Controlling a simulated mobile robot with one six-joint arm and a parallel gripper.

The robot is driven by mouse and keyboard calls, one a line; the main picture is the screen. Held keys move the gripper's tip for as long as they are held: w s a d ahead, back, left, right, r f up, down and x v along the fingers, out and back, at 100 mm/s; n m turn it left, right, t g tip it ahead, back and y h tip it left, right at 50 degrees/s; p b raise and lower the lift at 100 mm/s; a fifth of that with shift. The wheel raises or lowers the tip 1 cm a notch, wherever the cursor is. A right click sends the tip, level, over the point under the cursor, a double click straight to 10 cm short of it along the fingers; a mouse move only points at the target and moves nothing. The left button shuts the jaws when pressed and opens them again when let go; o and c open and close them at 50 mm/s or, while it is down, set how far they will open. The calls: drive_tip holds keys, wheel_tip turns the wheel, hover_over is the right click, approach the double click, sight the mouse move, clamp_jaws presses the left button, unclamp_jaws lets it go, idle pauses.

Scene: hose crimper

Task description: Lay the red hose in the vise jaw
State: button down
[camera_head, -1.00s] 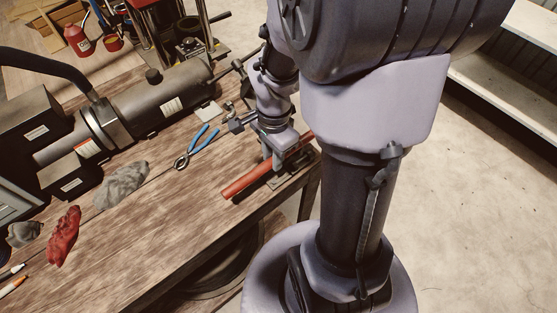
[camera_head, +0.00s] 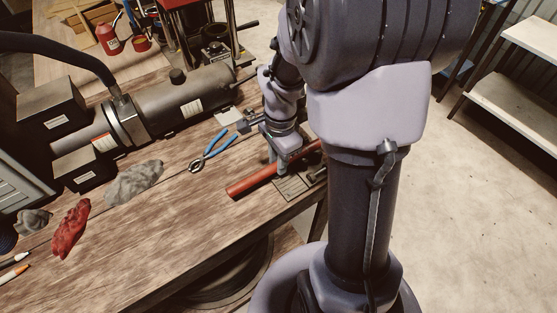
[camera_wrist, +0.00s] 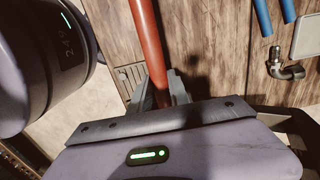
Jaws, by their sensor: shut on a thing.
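The red hose (camera_head: 252,183) shows in the head view near the bench's front right edge, running diagonally. My gripper (camera_head: 281,168) is shut on it, with part of the hose stretching out to the left. In the wrist view the hose (camera_wrist: 148,42) runs up from between the fingers of my gripper (camera_wrist: 163,92). A grey metal fixture (camera_head: 295,188), seemingly the vise, sits at the bench edge just in front of the hose. My arm hides part of it, and I cannot tell whether the hose touches it. A slotted plate (camera_wrist: 127,78) shows left of the hose in the wrist view.
Blue-handled pliers (camera_head: 214,147) lie behind the hose. A large dark cylindrical machine (camera_head: 165,106) stands at the back of the bench. A grey rag (camera_head: 134,183) and a red cloth (camera_head: 71,228) lie left. The wood between them and the hose is clear.

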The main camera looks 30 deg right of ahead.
drive_tip(key=shift+f, duration=0.2)
idle(0.3)
drive_tip(key=c, duration=1.2)
unclamp_jaws()
drive_tip(key=shift+o, duration=0.2)
wheel_tip(320, 180, up, 18)
drive_tip(key=p, duration=0.6)
drive_tip(key=s+a+f+n+t+b, duration=0.1)
drive_tip(key=s+a+n+t+b, duration=0.2)
drive_tip(key=s+a+n+b, duration=0.2)
drive_tip(key=s+a+f+n+t+y+b, duration=0.1)
drive_tip(key=s+a+f+n+t+b, duration=0.1)
drive_tip(key=s+a+n+b, duration=0.3)
drive_tip(key=s+a+n, duration=0.1)
drive_tip(key=a+n, duration=0.2)
drive_tip(key=a, duration=0.1)
drive_tip(key=shift+s+a+f+t+y, duration=0.15)
drive_tip(key=shift+a+f+t+y, duration=0.15)
drive_tip(key=shift+t, duration=0.1)
